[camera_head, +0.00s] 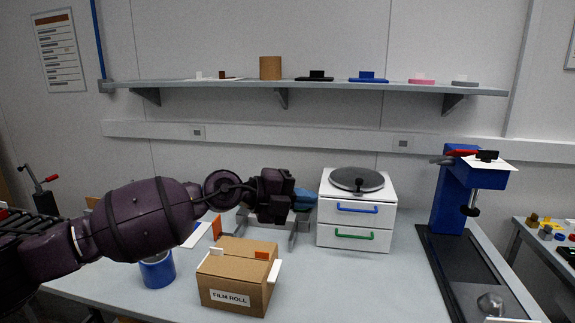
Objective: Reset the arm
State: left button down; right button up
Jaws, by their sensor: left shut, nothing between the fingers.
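My left arm comes in from the left, purple and dark. Its gripper (280,205) is shut and empty. It hangs above the table behind the cardboard box and left of the white drawer unit. A blue object (304,198) shows just behind the gripper, partly hidden. My right gripper is not in view.
A cardboard box labelled FILM ROLL (232,282) and a blue cup (157,270) stand on the grey table (350,290). The white drawer unit (355,222) and a blue press (455,205) stand right. A shelf (230,84) runs along the wall. The front middle is clear.

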pick_arm(q)
jog(key=s+a+f+n+t+y, duration=0.3)
jog(key=a+f+n+t+y, duration=0.25)
jog(key=a+f+n, duration=0.55)
jog(key=s+a+f+n+t+y, duration=0.4)
jog(key=a+f+n+t, duration=0.45)
jog(key=n, duration=0.55)
jog(key=s+a+f+n+g+y, duration=0.2)
jog(key=s+a+f, duration=0.4)
jog(key=s+f, duration=0.5)
jog(key=s+a+f+n+g+y, duration=0.3)
jog(key=s+a+f+n+g, duration=0.1)
jog(key=s+f, duration=0.7)
jog(key=shift+s+a+f+n+y, duration=0.15)
jog(key=shift+s+a+n+y, duration=0.25)
jog(key=shift+s+a, duration=0.4)
